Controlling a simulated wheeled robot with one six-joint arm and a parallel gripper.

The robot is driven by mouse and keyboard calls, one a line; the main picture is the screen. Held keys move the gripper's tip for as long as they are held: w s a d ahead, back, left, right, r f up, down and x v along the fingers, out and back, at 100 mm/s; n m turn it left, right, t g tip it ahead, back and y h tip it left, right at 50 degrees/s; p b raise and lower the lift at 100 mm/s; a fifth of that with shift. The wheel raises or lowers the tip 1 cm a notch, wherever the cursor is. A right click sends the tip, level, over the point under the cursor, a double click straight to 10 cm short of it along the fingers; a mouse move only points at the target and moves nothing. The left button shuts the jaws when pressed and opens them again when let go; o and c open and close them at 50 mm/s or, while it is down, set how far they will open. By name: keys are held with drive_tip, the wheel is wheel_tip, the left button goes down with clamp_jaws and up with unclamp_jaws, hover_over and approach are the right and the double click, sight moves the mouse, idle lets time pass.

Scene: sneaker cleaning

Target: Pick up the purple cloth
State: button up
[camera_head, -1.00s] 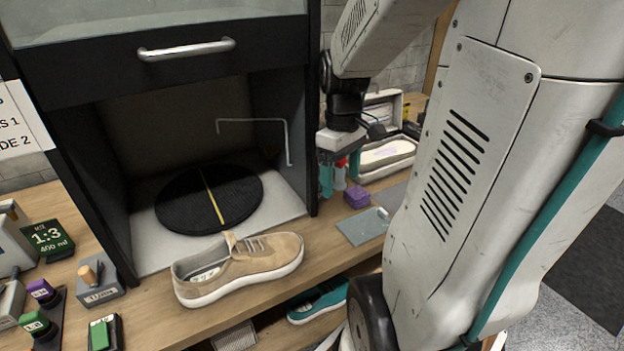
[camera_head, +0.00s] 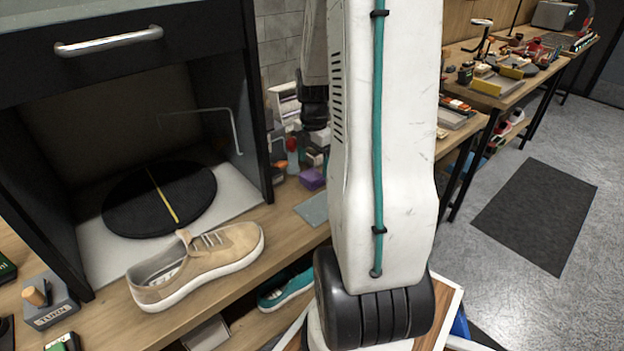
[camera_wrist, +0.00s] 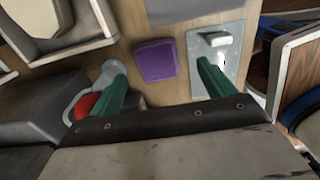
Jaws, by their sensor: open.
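The purple cloth (camera_head: 312,179) is a small folded block on the wooden bench, right of the black cabinet. In the wrist view the purple cloth (camera_wrist: 155,60) lies flat beyond my fingertips, between them from side to side. My gripper (camera_wrist: 162,82) shows two green fingers spread apart with nothing between them. The gap to the cloth looks small, but I cannot tell the height. In the head view my own arm hides most of the gripper.
A red-topped bottle (camera_wrist: 88,105) stands beside my left finger. A grey-green plate (camera_wrist: 225,45) with a white item lies right of the cloth. A tan sneaker (camera_head: 195,262) sits at the bench front. A black turntable (camera_head: 130,205) is inside the cabinet.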

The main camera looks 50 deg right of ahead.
sight(312, 175)
drive_tip(key=f, duration=0.4)
drive_tip(key=shift+w+a, duration=0.15)
drive_tip(key=shift+w, duration=0.05)
drive_tip(key=c, duration=1.1)
drive_tip(key=shift+o, duration=0.2)
drive_tip(key=shift+r, duration=0.1)
